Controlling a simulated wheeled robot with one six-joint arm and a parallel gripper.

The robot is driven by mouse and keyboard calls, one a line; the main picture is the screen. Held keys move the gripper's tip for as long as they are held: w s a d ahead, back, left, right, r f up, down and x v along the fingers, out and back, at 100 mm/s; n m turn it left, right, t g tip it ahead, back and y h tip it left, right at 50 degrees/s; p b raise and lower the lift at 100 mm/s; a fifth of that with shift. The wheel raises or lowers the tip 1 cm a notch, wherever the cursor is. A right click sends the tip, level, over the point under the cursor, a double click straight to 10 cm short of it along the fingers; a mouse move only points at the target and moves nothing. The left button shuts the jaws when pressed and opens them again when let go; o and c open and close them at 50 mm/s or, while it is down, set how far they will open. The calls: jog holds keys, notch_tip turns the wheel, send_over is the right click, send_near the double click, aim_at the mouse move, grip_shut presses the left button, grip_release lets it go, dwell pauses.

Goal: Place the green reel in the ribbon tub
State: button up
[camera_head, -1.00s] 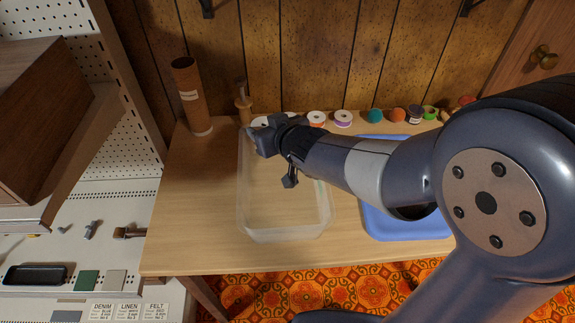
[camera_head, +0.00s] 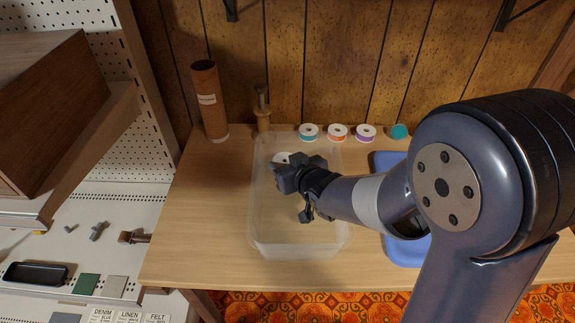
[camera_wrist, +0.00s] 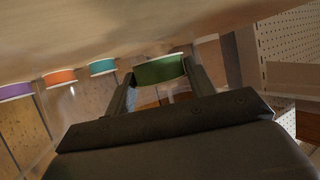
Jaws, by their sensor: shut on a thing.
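The green reel (camera_wrist: 160,70) sits between the two fingers of my gripper (camera_wrist: 161,84) in the wrist view, its green side showing. In the head view my gripper (camera_head: 286,170) is over the far half of a clear, open tub, which appears to be the ribbon tub (camera_head: 298,250). A white reel face (camera_head: 283,157) shows just beyond the gripper there and appears to be the held reel. The reel's height above the tub floor is hard to tell. My wrist and arm hide part of the tub's right side.
Teal (camera_head: 308,132), orange (camera_head: 337,132) and purple (camera_head: 366,134) reels stand along the back of the table. A blue tray (camera_head: 385,161) lies to the right, partly behind my arm. A brown tube (camera_head: 209,100) and a wooden spindle (camera_head: 263,112) stand behind the tub.

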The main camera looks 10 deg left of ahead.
jog(key=shift+r, duration=0.1)
jog(key=shift+f+b, duration=0.45)
jog(key=shift+f, duration=0.2)
jog(key=shift+r, duration=0.1)
jog(key=o, duration=0.9)
jog(key=shift+o, duration=0.2)
jog(key=shift+r+p, duration=0.7)
jog(key=shift+r, duration=0.1)
jog(key=v, duration=0.7)
jog(key=shift+s+d+f+p, duration=0.15)
jog(key=shift+s+d+p, duration=0.05)
jog(key=shift+p, duration=0.2)
